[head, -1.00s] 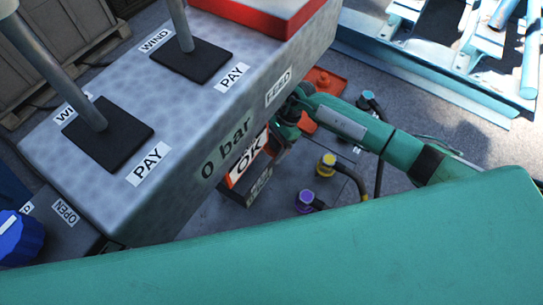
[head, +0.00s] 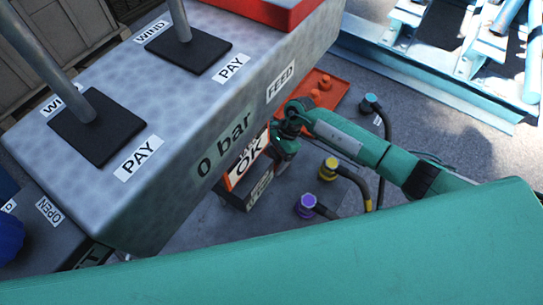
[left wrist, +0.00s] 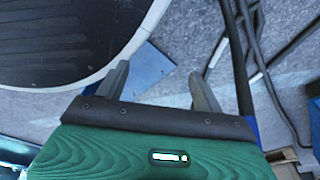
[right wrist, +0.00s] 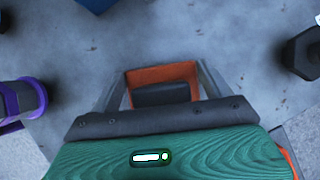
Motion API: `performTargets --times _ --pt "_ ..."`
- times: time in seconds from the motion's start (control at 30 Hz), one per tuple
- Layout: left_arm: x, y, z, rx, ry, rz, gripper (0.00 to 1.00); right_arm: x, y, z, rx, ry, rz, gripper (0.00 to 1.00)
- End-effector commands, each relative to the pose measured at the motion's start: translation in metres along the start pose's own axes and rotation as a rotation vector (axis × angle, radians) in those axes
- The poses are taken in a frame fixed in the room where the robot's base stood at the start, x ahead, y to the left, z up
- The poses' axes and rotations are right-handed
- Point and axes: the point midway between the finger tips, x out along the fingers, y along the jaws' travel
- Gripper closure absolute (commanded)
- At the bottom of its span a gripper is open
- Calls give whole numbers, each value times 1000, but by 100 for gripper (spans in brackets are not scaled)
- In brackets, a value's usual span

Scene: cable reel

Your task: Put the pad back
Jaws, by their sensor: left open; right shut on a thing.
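The pad (head: 248,160) shows in the head view below the front of the grey console, with an orange-red frame and a white face reading OK. The console edge hides part of it. My right gripper (right wrist: 160,84) is shut on it; in the right wrist view the orange frame (right wrist: 162,72) and a dark block sit between the fingers. In the head view my right arm reaches in from the right, its wrist beside the pad. My left gripper (left wrist: 160,86) is open and empty, beside a large dark round reel (left wrist: 70,40). It is not visible in the head view.
The grey console (head: 170,110) with two levers fills the upper left. An orange tray (head: 338,88) with orange knobs lies beyond my right wrist. Yellow (head: 328,168), purple (head: 305,206) and teal (head: 370,103) cable connectors stand on the grey surface nearby.

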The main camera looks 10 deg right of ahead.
Motion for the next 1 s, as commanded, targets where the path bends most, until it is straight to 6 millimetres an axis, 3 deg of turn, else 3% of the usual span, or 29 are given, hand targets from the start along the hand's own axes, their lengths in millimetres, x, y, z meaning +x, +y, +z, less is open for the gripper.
performTargets --times 0.2,0.23,0.3,0.7,0.93,1.0 --pt "-2 1 -5 0 2 1 32 2 0 -1 0 0 0 40" --pt "-3 1 -6 0 3 1 32 1 0 -1 0 0 0 13" --pt "-4 1 -6 0 4 1 32 1 0 -1 0 0 0 0" --pt "-3 0 -1 -1 3 0 32 -2 0 1 0 -1 0 0" --pt "12 -5 32 5 -8 -5 32 -39 0 1 -1 3 -2 0" --pt "11 -5 41 7 -11 -5 32 -59 -1 1 -1 3 -2 0"
